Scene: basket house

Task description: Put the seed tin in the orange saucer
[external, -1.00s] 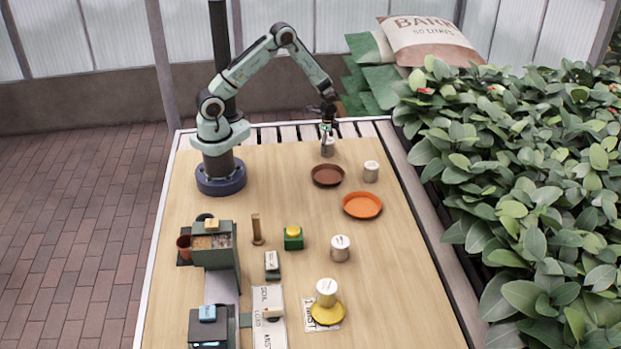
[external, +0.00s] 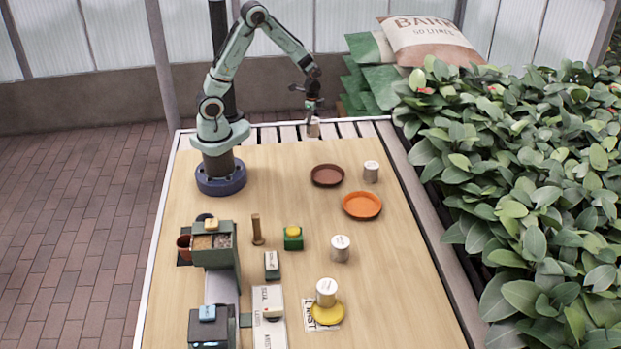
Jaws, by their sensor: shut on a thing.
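My gripper (external: 313,117) is shut on a small pale tin (external: 313,129) and holds it raised at the far end of the table. The lower part of this tin shows below the fingers. The orange saucer (external: 362,206) lies empty on the table, lower right of my gripper. Similar white tins stand beside the brown saucer (external: 371,171), on the table below the orange saucer (external: 340,248), and on a yellow saucer (external: 326,291). Their labels are too small to read, so I cannot tell which is the seed tin.
An empty brown saucer (external: 327,175) lies just up and left of the orange one. A green box with a yellow top (external: 293,238), a wooden peg (external: 257,230) and a green planter unit (external: 213,243) stand lower left. Leafy plants (external: 520,190) line the right edge.

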